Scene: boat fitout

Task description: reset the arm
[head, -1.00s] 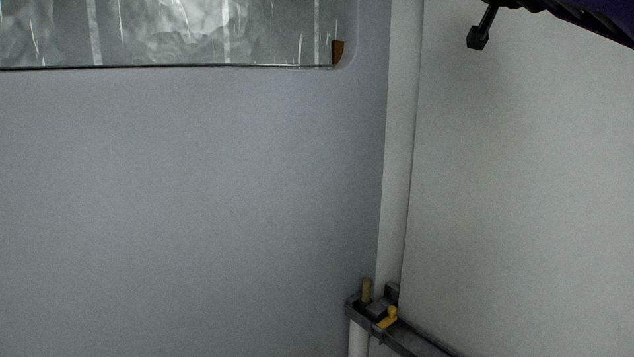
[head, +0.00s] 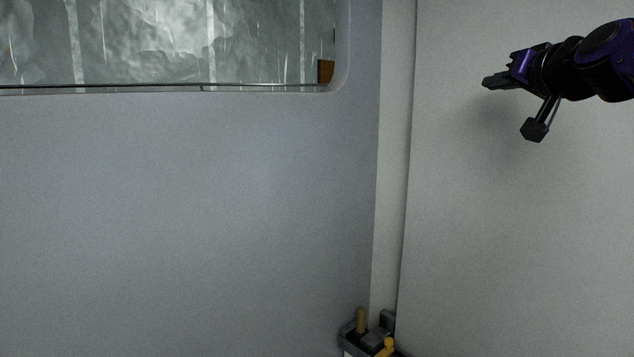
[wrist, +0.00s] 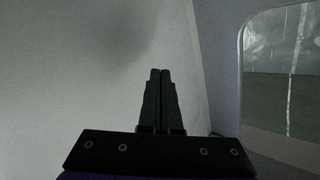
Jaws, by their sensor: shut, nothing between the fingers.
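My gripper (head: 490,83) is at the upper right of the head view, at the end of my dark purple and black arm. It points left, in front of a plain pale wall. In the wrist view, the two dark fingers of my gripper (wrist: 160,72) lie side by side, shut with nothing held between them. They point toward the pale wall, and nothing touches them in either view.
A window (head: 150,45) is at the upper left of the head view, set in a grey wall (head: 190,220). A pale wall (head: 500,250) is on the right. A dark ledge with small items, including a yellow piece (head: 386,346), is at the bottom edge.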

